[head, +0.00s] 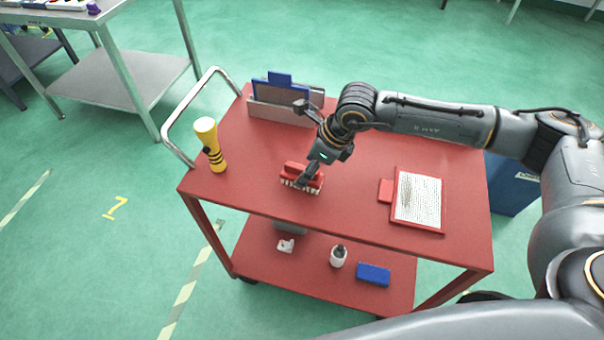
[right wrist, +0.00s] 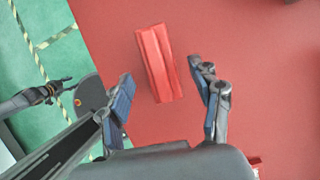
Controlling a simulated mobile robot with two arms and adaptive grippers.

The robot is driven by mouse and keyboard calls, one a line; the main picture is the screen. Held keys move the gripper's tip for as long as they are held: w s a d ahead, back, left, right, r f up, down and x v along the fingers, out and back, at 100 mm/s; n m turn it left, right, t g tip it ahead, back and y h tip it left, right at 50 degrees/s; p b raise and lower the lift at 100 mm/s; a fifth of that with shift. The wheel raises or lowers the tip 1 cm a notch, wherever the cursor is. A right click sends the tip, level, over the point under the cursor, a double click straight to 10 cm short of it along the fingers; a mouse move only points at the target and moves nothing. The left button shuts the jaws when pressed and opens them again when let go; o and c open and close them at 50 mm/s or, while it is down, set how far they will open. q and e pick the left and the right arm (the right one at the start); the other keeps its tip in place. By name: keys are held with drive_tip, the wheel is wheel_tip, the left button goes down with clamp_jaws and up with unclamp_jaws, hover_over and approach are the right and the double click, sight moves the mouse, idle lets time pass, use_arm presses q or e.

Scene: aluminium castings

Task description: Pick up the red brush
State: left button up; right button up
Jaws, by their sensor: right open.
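The red brush (head: 301,176) lies on the top of the red cart (head: 245,195), with pale bristles showing along its lower edge. My right gripper (head: 303,181) is above the brush and partly covers it in the head view. In the right wrist view the brush (right wrist: 158,62) shows as a red block between and just beyond the two open fingers (right wrist: 168,98). The fingers stand apart on either side, with nothing held between them.
A yellow flashlight (head: 210,145) stands at the cart's left edge. A holder with blue and brown boards (head: 280,92) stands at the back. A red clipboard with paper (head: 418,198) lies to the right. Small items, including a blue block (head: 373,274), sit on the lower shelf.

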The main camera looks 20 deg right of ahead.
drive_tip(key=x, duration=0.3)
drive_tip(key=shift+w+a+f, duration=0.2)
drive_tip(key=shift+f, duration=0.1)
drive_tip(key=c, duration=1.3)
drive_tip(key=shift+r, duration=0.1)
drive_tip(key=shift+r, duration=0.55)
wheel_tip(320, 180, up, 2)
drive_tip(key=shift+s+r, duration=0.15)
drive_tip(key=s+r+b, duration=0.1)
drive_tip(key=s+r, duration=0.2)
drive_tip(key=s, duration=0.1)
drive_tip(key=s+r+b, duration=0.1)
drive_tip(key=s+r, duration=0.2)
drive_tip(key=s, duration=0.2)
drive_tip(key=s+d+r+b, duration=0.1)
drive_tip(key=s+r, duration=0.2)
drive_tip(key=s, duration=0.1)
drive_tip(key=shift+s+d+r, duration=0.1)
drive_tip(key=shift+s+r, duration=0.15)
drive_tip(key=shift+s, duration=0.15)
